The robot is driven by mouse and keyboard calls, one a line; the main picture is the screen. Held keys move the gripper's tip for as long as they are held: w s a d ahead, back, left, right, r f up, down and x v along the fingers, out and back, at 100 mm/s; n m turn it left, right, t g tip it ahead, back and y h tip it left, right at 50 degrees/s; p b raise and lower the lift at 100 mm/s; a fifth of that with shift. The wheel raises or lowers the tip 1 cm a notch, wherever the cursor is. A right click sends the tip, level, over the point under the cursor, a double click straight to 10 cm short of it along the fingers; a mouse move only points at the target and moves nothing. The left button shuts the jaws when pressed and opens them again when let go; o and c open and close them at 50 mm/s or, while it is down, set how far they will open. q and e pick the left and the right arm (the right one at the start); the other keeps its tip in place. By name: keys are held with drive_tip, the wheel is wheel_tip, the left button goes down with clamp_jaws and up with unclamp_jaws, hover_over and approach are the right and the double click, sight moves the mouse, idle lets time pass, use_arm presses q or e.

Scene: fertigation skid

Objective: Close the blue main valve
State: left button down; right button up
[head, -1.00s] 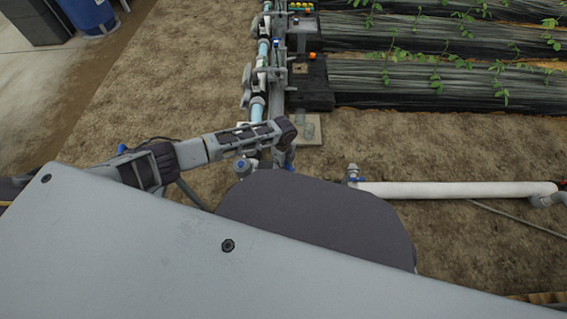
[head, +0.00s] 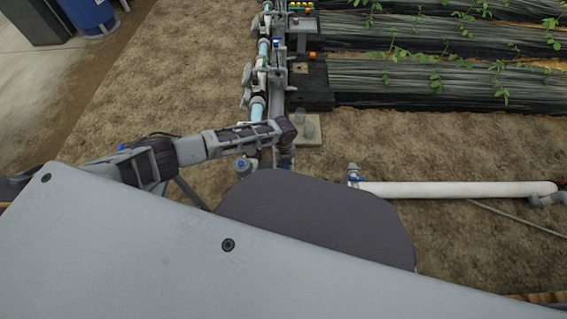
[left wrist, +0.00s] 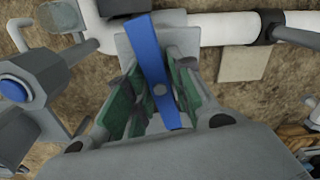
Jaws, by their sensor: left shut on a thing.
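The blue valve handle (left wrist: 160,80) is a flat blue lever with a round grey fastener. In the left wrist view it lies between my left gripper's green-padded fingers, roughly across the line of the white pipe (left wrist: 215,28). My left gripper (left wrist: 158,72) is shut on this handle. In the head view my left arm comes in from the left and its gripper (head: 285,162) points down beside the pipework. There the handle is mostly hidden by the gripper and by my own body. My right gripper is not in view.
A grey fitting with a blue button-like cap (left wrist: 14,90) stands close left of the gripper. In the head view a white pipe (head: 455,189) with a small blue-handled valve (head: 353,174) lies to the right. Planted beds (head: 440,75) are beyond; bare soil (head: 160,75) is open at left.

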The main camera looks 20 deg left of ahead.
use_arm(q)
drive_tip(key=c, duration=2.2)
unclamp_jaws()
drive_tip(key=shift+m, duration=1.9)
drive_tip(key=o, duration=1)
drive_tip(key=shift+o, duration=0.2)
